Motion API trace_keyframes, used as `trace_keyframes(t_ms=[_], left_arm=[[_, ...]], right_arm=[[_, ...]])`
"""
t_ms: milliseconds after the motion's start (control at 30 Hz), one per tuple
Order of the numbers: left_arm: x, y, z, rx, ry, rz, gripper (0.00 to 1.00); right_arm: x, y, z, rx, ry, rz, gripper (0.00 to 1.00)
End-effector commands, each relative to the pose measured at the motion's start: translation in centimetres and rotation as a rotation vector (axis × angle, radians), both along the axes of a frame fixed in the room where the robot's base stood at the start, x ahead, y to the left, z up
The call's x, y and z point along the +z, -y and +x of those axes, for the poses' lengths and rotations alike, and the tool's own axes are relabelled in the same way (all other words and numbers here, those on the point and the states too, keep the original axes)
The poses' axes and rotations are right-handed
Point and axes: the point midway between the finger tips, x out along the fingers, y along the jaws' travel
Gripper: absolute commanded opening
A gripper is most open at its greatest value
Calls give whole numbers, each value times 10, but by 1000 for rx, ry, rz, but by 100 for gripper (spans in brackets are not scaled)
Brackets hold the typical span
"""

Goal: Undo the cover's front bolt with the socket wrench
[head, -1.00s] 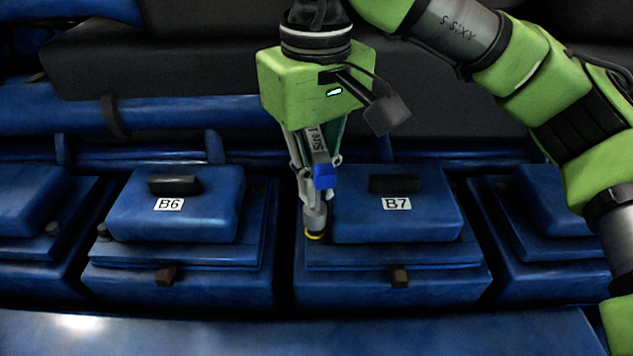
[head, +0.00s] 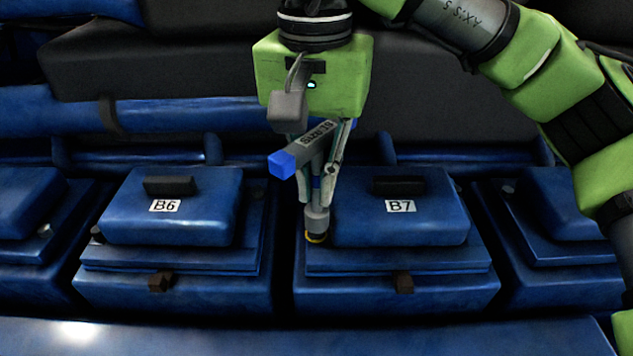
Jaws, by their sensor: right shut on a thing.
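My right gripper (head: 325,170) is shut on the socket wrench (head: 318,150) and points down. The wrench has a grey handle with a blue end (head: 281,164), pointing left and toward me. Its socket end (head: 317,223), with a yellow ring at the bottom, stands upright at the left edge of the blue cover labelled B7 (head: 435,232). A bolt under the socket is hidden, so I cannot tell how they fit. My left gripper is not in view.
The cover labelled B6 (head: 200,230) stands to the left, with a dark gap between it and B7. Each has a black handle on top and a small brown latch in front. More blue covers stand at both sides. A blue ledge (head: 250,338) runs along the front.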

Motion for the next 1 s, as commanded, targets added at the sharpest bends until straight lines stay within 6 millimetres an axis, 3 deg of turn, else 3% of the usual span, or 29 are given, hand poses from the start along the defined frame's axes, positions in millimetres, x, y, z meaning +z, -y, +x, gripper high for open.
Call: trace_keyframes(t_ms=[1000], left_arm=[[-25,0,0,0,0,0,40]], right_arm=[[-1,-1,1,-865,1,2,0]])
